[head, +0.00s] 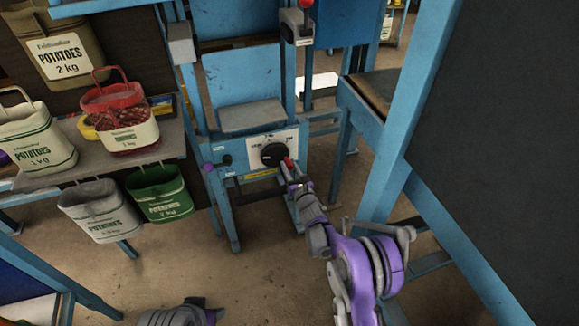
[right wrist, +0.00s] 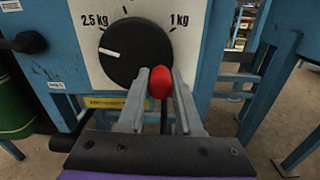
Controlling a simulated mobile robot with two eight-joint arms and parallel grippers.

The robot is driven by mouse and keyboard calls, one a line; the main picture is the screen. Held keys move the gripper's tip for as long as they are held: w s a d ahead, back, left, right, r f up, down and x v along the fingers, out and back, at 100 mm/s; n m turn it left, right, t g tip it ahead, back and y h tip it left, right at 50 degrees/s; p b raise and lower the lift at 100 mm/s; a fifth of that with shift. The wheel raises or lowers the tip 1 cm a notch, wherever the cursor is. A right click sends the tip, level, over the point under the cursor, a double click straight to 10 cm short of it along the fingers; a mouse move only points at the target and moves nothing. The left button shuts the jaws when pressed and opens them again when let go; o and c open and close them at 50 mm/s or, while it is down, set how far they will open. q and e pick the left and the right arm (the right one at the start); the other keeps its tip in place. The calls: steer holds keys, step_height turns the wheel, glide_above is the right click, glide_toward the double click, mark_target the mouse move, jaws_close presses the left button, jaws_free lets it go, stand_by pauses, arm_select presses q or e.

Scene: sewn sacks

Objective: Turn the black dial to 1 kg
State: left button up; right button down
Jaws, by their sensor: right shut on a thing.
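The black dial (head: 273,155) sits on a white plate on the front of a blue machine. In the right wrist view the dial (right wrist: 132,48) has a white mark on its left side, pointing left just below the "2.5 kg" label (right wrist: 95,19). The "1 kg" label (right wrist: 179,20) is at its upper right. A red knob (right wrist: 160,82) is at the dial's lower right edge. My right gripper (right wrist: 160,90) is shut on the red knob, one finger on each side.
Left of the dial is a shelf (head: 32,182) with sacks on and around it, among them a red one (head: 122,115) and a green one (head: 160,192). A blue frame with a dark panel (head: 510,140) stands at right.

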mark_target(268, 163)
steer(key=shift+f+m, duration=0.15)
steer(key=shift+m, duration=0.15)
steer(key=shift+a+f+m+b, duration=0.1)
steer(key=shift+f+m+b, duration=0.15)
steer(key=shift+m, duration=0.35)
steer(key=shift+a+f+m+b, duration=0.15)
steer(key=shift+m+b, duration=0.15)
steer(key=shift+m, duration=0.3)
steer(key=a+m, duration=0.1)
steer(key=m, duration=0.2)
steer(key=f+m+b, duration=0.1)
steer(key=m, duration=0.3)
steer(key=s+a+m+b, duration=0.1)
steer(key=m, duration=0.3)
steer(key=shift+a+f, duration=0.35)
steer(key=m, duration=0.2)
steer(key=a+m, duration=0.1)
steer(key=m, duration=0.2)
steer(key=shift+s+a+r+m+h+b, duration=0.2)
steer(key=shift+s+a+m+h+b, duration=0.1)
steer(key=shift+a+m+b, duration=0.1)
steer(key=m, duration=0.2)
steer(key=a+r+m, duration=0.1)
steer(key=m, duration=0.3)
steer(key=shift+s+a+r, duration=0.15)
steer(key=shift+s+a, duration=0.05)
steer(key=shift+s, duration=0.05)
